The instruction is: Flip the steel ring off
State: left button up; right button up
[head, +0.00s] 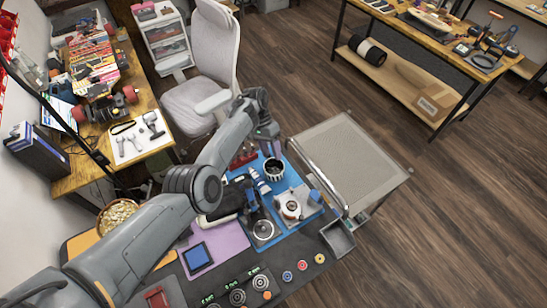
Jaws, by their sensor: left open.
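A round silvery ring-like part (264,231) lies at the near edge of the blue mat (284,185) on the workbench; it may be the steel ring, but it is too small to be sure. A small device with a round white and orange top (291,209) sits to its right on the mat. My left gripper (267,132) is open, beyond the far edge of the mat and well away from the ring. My left arm crosses the left part of the bench and hides some of it. My right gripper is out of view.
A dark cup (273,169) stands on the mat. A grey bin (338,238) is at the right edge. A flat-topped cart (350,160) stands beyond, its top clear. An office chair (205,70) is behind.

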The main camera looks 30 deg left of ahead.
pick_arm(q)
jog(key=shift+w+a+r+b, duration=0.35)
jog(key=shift+a+r+b, duration=0.1)
jog(key=shift+a, duration=0.15)
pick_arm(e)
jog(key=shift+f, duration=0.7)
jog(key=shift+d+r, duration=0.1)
